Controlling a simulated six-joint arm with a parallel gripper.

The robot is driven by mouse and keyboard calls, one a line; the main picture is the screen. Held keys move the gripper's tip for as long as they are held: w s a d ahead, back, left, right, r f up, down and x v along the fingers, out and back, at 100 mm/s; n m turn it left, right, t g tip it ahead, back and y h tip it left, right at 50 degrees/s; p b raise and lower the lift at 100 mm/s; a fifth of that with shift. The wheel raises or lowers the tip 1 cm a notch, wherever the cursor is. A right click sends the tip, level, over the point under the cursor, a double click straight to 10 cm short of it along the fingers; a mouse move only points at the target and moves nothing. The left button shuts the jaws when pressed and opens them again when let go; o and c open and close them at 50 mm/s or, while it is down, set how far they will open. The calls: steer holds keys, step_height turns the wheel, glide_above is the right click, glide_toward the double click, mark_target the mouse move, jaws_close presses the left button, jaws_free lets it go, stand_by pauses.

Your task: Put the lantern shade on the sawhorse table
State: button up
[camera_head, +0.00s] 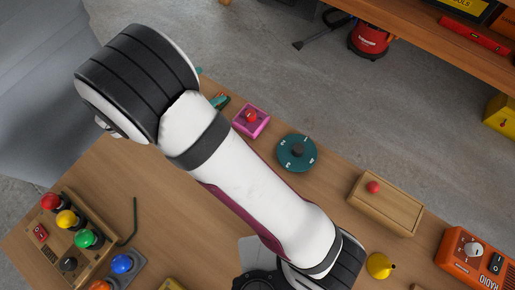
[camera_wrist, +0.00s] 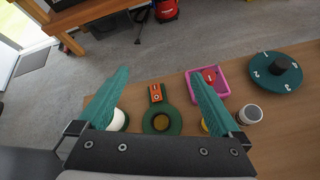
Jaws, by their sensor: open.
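My gripper (camera_wrist: 157,72) shows in the wrist view as two teal fingers spread wide apart, with nothing between the tips. I cannot surely pick out the lantern shade. A whitish rounded thing (camera_wrist: 118,117) is mostly hidden behind the left finger. A green round piece with an amber centre (camera_wrist: 161,121) lies between the fingers' lines, below the tips. In the head view my arm hides most of the gripper.

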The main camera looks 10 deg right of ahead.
steer(key=s+d+r+m+g+y, duration=0.1)
steer(key=s+d+r+m+g, duration=0.25)
steer(key=s+d+m, duration=0.4)
steer(key=s+d+r+m+g+y, duration=0.1)
steer(key=s+d+r+m+g, duration=0.25)
steer(key=s+d+m, duration=0.35)
steer(key=s+a+m+g+y, duration=0.1)
steer(key=s+a+m+y, duration=0.2)
steer(key=s+m+y, duration=0.5)
steer(key=s+r+m, duration=0.1)
steer(key=s+m, duration=0.4)
steer(key=m, duration=0.1)
steer(key=shift+s, duration=0.2)
steer(key=w+a+r+m+h, duration=0.2)
steer(key=w+a+r+m, duration=0.15)
steer(key=w+r, duration=1.05)
step_height(320, 180, down, 12)
steer(key=w, duration=0.1)
steer(key=shift+w+a+r, duration=0.15)
steer(key=shift+w+a, duration=0.2)
steer(key=shift+a, duration=0.05)
